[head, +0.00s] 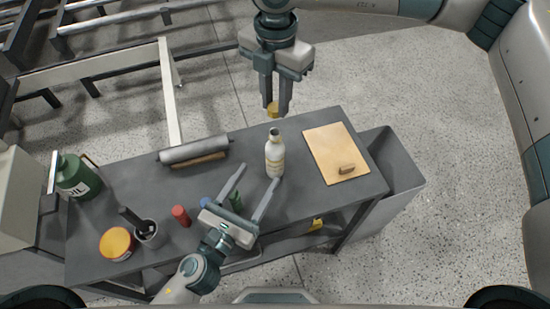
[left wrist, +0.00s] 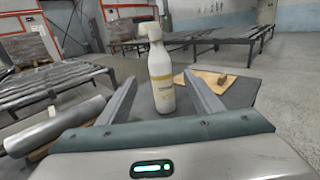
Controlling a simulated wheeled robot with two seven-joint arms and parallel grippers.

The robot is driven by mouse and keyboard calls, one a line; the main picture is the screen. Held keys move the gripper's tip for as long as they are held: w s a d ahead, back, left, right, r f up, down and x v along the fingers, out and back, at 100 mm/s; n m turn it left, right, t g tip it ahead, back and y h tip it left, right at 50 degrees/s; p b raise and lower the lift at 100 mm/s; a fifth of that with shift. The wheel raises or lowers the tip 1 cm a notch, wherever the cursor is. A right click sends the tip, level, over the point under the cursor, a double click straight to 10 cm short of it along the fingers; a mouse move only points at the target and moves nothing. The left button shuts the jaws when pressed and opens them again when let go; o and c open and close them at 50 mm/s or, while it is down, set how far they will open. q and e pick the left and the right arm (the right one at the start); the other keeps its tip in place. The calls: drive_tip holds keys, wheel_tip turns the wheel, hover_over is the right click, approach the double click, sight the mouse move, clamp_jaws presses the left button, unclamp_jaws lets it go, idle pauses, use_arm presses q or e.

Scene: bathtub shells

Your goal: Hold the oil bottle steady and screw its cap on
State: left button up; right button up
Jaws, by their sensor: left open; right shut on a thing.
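The oil bottle (head: 274,158), pale with a yellowish label band, stands upright on the dark workbench (head: 200,185); in the left wrist view the bottle (left wrist: 162,80) stands ahead, beyond the fingertips. My left gripper (head: 260,174) is open, its two fingers pointing at the bottle with nothing between them. My right gripper (head: 275,107) points down beyond the bottle and is shut on the yellow-brown cap (head: 272,108). The cap is apart from the bottle's open neck in the head view. I cannot clearly make out the right gripper in the left wrist view.
A tan board (head: 331,146) with a small brown block (head: 346,169) lies right of the bottle. A grey roll (head: 194,150), green oil can (head: 78,178), orange-topped tin (head: 117,243), dark cup (head: 150,234) and red cylinder (head: 181,215) stand to the left.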

sight(271, 157)
use_arm(q)
drive_tip(key=x, duration=1)
drive_tip(key=shift+w+d, duration=0.1)
drive_tip(key=shift+w, duration=0.15)
clamp_jaws()
use_arm(e)
drive_tip(key=shift+f, duration=2.5)
drive_tip(key=shift+f, duration=0.15)
drive_tip(key=shift+f, duration=0.75)
drive_tip(key=shift+f, duration=0.55)
